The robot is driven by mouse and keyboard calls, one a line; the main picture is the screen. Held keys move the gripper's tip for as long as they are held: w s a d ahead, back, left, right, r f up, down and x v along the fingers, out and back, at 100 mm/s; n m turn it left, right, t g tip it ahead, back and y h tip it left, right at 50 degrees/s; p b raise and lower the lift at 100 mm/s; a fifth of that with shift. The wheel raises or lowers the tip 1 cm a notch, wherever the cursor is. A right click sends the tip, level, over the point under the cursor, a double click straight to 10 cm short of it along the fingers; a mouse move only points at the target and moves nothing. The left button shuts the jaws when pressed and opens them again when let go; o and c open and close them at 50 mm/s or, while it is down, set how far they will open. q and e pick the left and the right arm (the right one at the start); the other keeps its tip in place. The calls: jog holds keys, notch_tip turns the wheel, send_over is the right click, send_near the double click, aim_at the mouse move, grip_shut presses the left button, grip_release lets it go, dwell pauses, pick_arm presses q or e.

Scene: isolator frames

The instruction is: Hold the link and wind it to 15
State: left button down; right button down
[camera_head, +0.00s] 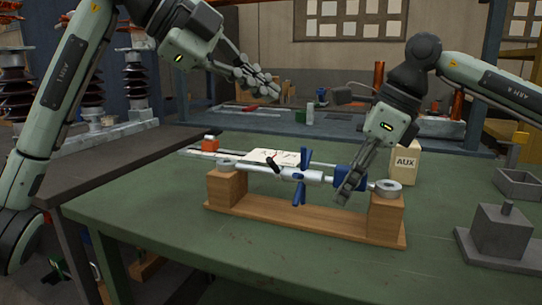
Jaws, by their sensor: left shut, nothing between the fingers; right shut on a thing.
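The link is a silver rod assembly (313,176) with ring ends, lying level across a wooden stand (300,220) with two upright blocks. A blue cross handle (301,184) sits around its middle, and a black piece (273,165) sticks up left of it. A blue part (344,180) is on the rod's right half. My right gripper (350,190) comes down over the right half and is shut on the link there; its fingers hide part of the rod. My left gripper (272,88) is shut and empty, raised above and behind the stand. No scale reading is legible.
A tan box marked AUX (405,163) stands behind the right block. A grey block on a tray (500,236) and an open grey box (519,185) are at right. A white sheet (270,157) lies behind the rod. The green table (160,220) is clear at front left.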

dwell(0.4)
jog(key=c, duration=1.3)
grip_release()
